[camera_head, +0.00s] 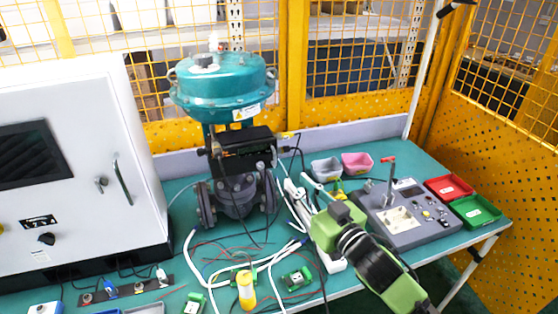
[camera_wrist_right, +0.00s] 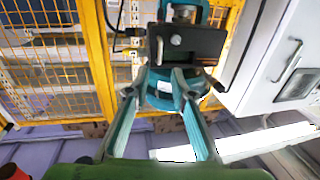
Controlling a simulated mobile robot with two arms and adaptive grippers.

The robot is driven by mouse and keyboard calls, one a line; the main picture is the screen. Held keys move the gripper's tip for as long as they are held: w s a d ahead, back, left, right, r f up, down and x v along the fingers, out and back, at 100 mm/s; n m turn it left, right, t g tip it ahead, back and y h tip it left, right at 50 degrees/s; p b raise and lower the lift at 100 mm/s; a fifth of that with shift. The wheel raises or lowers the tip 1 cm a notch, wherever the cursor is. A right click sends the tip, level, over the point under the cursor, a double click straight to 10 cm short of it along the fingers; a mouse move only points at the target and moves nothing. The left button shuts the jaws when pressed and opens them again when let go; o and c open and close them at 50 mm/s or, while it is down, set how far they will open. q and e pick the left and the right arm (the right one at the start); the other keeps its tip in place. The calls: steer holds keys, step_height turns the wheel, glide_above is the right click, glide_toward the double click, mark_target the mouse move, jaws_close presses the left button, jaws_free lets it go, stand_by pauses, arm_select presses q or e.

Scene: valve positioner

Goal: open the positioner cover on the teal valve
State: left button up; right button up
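The teal valve (camera_head: 222,85) stands on the bench at the middle left, with a teal dome on top and a grey flanged body below. Its black positioner (camera_head: 245,150) is mounted below the dome, and its box also shows in the right wrist view (camera_wrist_right: 198,45). I cannot tell for sure whether its cover is shut. My right gripper (camera_head: 298,184) is to the right of the positioner and lower in the picture, apart from it. In the right wrist view, its two pale teal fingers (camera_wrist_right: 158,90) are spread with nothing between them. My left gripper is not in view.
A white control cabinet (camera_head: 75,165) stands at left. A grey test box (camera_head: 405,215) with a red-tipped lever, red tray (camera_head: 449,187) and green tray (camera_head: 475,210) are at right. A yellow mesh fence closes the back.

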steer(key=p+x, duration=0.2)
steer(key=x, duration=0.9)
steer(key=shift+s+f, duration=0.1)
jaws_close()
